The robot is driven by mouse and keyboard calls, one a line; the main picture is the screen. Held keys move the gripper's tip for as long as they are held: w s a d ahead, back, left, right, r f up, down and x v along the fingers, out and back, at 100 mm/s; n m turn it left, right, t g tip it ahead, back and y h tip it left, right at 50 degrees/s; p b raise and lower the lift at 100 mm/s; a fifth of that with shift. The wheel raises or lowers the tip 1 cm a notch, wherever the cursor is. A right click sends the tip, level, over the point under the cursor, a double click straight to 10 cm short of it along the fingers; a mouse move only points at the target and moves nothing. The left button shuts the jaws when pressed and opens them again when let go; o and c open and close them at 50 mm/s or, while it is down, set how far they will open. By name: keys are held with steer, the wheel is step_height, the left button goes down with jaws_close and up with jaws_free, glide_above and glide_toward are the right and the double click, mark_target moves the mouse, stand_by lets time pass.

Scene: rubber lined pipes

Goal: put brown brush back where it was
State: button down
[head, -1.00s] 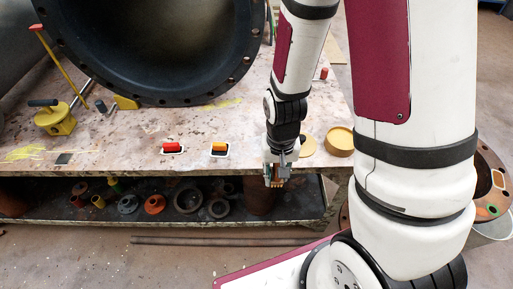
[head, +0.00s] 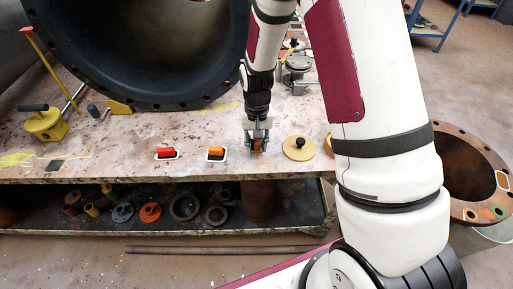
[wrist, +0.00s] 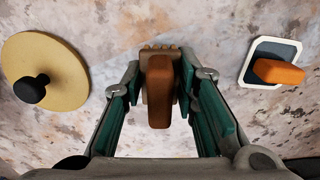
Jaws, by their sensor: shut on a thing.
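My gripper (head: 257,140) is shut on the brown brush and is over the front part of the table, between the orange brush and a round lid. In the wrist view the brown brush (wrist: 158,92) is between the teal finger pads, its brown handle toward the camera and a lighter base behind it. I cannot tell whether its base touches the table. In the head view my gripper mostly hides it.
An orange brush (head: 215,152) on a white-edged holder and a red one (head: 166,153) are to the left. A beige lid with black knob (head: 299,150) is to the right. A large black pipe (head: 140,90) stands behind. The table (head: 110,150) is clear in front.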

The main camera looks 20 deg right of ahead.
steer(key=shift+f, duration=0.8)
steer(key=c, duration=1.3)
jaws_free()
steer(key=shift+f, duration=0.15)
step_height(320, 180, up, 13)
steer(key=shift+f+p, duration=0.2)
steer(key=shift+p, duration=1.05)
